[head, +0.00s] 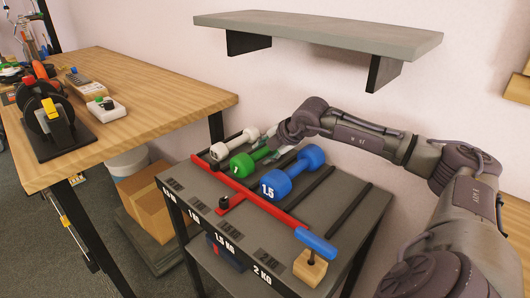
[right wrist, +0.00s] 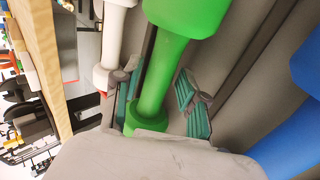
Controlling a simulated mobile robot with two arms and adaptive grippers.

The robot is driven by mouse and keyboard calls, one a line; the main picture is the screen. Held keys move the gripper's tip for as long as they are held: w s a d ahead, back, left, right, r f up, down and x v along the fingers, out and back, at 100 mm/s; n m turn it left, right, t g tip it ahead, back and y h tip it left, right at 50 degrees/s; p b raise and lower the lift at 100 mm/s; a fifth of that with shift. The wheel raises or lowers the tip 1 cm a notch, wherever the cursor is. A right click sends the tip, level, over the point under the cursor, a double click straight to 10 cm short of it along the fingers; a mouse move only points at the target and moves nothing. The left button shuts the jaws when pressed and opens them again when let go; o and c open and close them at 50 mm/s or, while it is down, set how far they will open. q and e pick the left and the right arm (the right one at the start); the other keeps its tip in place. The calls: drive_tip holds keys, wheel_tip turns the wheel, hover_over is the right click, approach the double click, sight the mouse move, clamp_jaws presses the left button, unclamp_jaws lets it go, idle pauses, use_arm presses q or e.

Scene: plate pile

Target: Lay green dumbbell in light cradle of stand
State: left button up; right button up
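The green dumbbell (head: 240,167), marked 1, lies on the grey stand (head: 352,240) between the white dumbbell (head: 219,152) and the blue dumbbell (head: 270,186). Labels run along the stand's front edge; which cradle is the light one is not clear. My right gripper (head: 277,152) is low over the far part of the green dumbbell. In the right wrist view its teal-padded fingers (right wrist: 160,102) stand apart on either side of the green handle (right wrist: 161,78), with a gap visible on the right. My left gripper is not in view.
A red bar (head: 272,208) with a blue end piece (head: 316,243) crosses the stand's front. A wooden block (head: 310,268) with a dark knob sits at the front right corner. A grey wall shelf (head: 330,33) hangs above; a wooden table (head: 140,95) stands left.

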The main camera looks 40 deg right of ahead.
drive_tip(key=shift+o, duration=0.6)
drive_tip(key=shift+s+f, duration=0.1)
drive_tip(key=shift+f, duration=0.2)
drive_tip(key=v, duration=1.2)
drive_tip(key=shift+r, duration=0.25)
drive_tip(key=shift+a, duration=0.1)
